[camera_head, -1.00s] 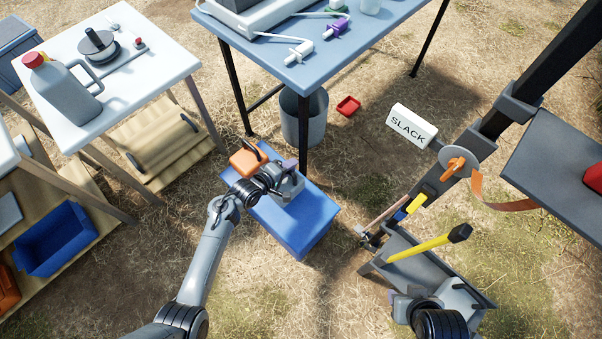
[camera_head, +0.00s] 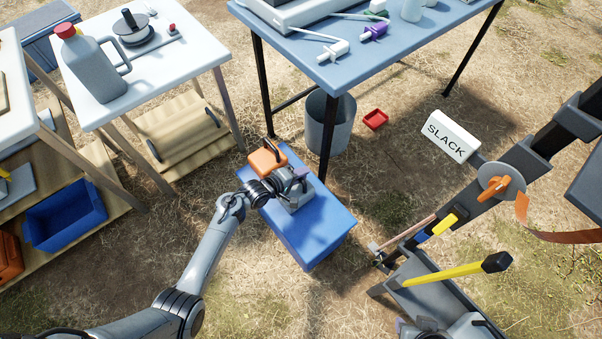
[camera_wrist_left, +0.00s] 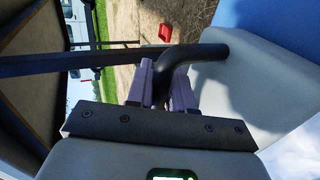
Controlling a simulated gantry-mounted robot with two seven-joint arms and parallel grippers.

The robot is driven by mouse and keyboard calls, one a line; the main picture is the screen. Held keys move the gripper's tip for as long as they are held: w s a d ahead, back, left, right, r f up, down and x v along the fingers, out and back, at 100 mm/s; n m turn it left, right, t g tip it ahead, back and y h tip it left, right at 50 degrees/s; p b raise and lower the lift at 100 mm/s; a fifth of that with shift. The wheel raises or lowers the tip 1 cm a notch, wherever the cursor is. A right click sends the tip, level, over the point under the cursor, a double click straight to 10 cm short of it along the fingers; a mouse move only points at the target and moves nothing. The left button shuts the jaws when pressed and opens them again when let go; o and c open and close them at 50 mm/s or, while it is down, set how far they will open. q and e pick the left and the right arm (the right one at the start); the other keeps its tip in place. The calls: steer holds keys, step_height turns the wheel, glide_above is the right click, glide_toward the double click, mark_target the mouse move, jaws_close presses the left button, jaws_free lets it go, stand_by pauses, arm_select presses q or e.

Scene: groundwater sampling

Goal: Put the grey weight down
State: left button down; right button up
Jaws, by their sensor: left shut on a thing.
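The grey weight (camera_head: 296,201) is a block with a dark curved handle, over the top of the blue box (camera_head: 324,232). My left gripper (camera_head: 296,177) is shut on its handle. In the left wrist view the purple-grey fingers (camera_wrist_left: 164,84) close around the black handle, and the pale side of the weight (camera_wrist_left: 245,90) shows to the right. The weight appears to sit on the blue top, but I cannot tell whether it bears fully on it. My right gripper (camera_head: 402,325) is mostly cut off at the bottom edge, and its fingers cannot be read.
An orange weight (camera_head: 267,161) with a handle stands close beside the grey one. A blue-topped table (camera_head: 300,66) and a grey bucket (camera_head: 329,125) are behind. To the right are a beam with a SLACK sign (camera_head: 450,137) and a tray with a yellow-handled tool (camera_head: 450,272).

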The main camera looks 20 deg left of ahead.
arm_select(q)
steer(key=shift+w+r, duration=0.2)
steer(key=c, duration=1.4)
jaws_free()
steer(key=shift+s+f, duration=0.1)
steer(key=shift+f, duration=0.15)
steer(key=o, duration=0.4)
